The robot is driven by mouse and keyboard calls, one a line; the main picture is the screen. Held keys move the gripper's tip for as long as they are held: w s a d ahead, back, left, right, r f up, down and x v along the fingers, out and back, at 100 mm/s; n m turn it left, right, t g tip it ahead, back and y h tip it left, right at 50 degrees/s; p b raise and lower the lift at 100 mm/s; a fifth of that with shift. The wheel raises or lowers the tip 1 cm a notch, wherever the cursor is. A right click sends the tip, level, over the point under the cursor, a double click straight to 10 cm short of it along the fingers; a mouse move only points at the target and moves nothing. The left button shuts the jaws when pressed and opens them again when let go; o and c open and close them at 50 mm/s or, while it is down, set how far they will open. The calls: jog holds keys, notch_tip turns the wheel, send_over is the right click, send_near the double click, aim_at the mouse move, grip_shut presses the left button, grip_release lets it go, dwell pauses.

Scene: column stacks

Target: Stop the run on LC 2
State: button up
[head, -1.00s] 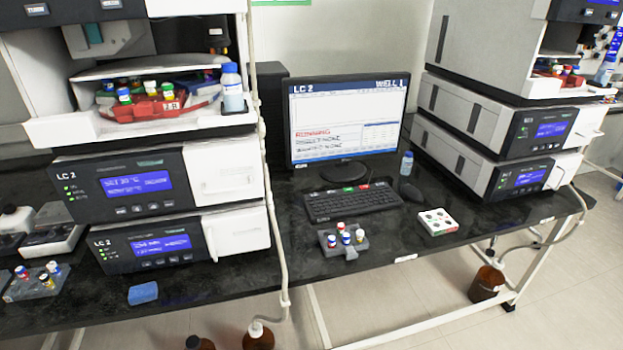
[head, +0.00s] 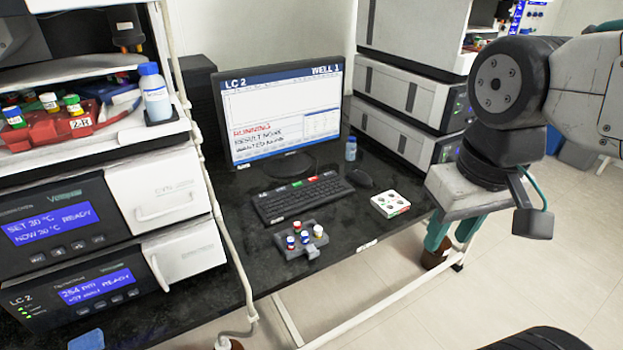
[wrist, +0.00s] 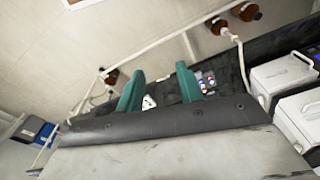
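The LC 2 monitor (head: 283,118) stands on the black bench; its screen reads "LC 2", "WELL 1" and "RUNNING" in red, with smaller lines below that seem to say result none and wanted none. The keyboard (head: 298,199) lies in front of it, with a green key (head: 297,183) and a red key (head: 312,179) along its back edge. My gripper (head: 455,225) hangs at the right, beyond the bench's front edge, apart from the keyboard. In the wrist view its two teal fingers (wrist: 158,80) are spread with nothing held between them.
A vial rack (head: 301,240) and a white box with round holes (head: 390,204) lie before the keyboard. A mouse (head: 360,178) and small bottle (head: 351,148) are to its right. LC 2 modules (head: 62,225) stand left, with a pale tube (head: 207,180) hanging alongside. Other modules (head: 405,90) stand right.

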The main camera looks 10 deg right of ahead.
dwell(0.4)
jog(key=shift+a, duration=0.1)
grip_shut()
dwell(1.5)
